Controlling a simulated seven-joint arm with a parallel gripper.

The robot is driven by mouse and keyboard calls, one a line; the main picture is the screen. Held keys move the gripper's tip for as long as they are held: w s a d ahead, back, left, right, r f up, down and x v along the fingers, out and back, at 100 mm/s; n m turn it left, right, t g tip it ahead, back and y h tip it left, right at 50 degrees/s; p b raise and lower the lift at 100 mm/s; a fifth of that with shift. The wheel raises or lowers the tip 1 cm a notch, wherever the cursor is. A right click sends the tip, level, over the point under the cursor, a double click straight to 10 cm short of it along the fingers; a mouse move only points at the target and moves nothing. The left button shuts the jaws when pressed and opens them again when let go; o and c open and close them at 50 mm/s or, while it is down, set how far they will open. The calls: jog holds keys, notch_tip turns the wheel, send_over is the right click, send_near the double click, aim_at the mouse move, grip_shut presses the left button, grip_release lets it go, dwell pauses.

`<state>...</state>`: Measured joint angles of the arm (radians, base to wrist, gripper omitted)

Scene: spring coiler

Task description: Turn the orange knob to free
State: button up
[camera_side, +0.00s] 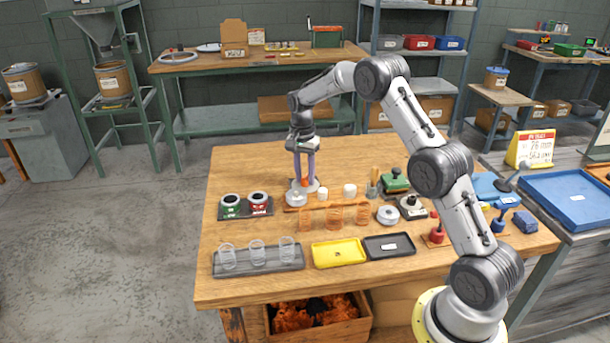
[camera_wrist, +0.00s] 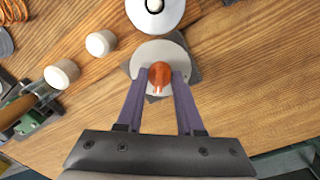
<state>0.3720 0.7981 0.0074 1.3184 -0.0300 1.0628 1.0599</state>
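The orange knob (camera_wrist: 160,75) sits on a round pale grey dial plate (camera_wrist: 150,52) on the wooden table. In the side view the knob (camera_side: 305,182) shows low between my fingers. My gripper (camera_wrist: 160,77) points down with its two purple fingers on either side of the knob. The fingertips appear to touch the knob's sides, with no clear gap in the wrist view. In the side view my gripper (camera_side: 304,177) stands upright over the dial. Any marks on the dial are too small to read.
A white round part (camera_wrist: 155,12) lies close to the dial. Two small white cylinders (camera_wrist: 62,73) (camera_wrist: 101,43) and a green-based tool (camera_wrist: 30,120) stand nearby. Orange coils (camera_side: 334,216), a yellow tray (camera_side: 338,252) and a black tray (camera_side: 389,246) lie toward the front.

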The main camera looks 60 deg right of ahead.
grip_shut()
jog(key=shift+n, duration=0.4)
jog(key=n, duration=0.6)
jog(key=shift+a+r+n, duration=0.1)
jog(key=shift+n, duration=0.2)
jog(key=n, duration=0.6)
jog(key=shift+h, duration=0.3)
jog(key=shift+n+t, duration=0.3)
jog(key=shift+n, duration=0.1)
jog(key=o, duration=0.6)
grip_release()
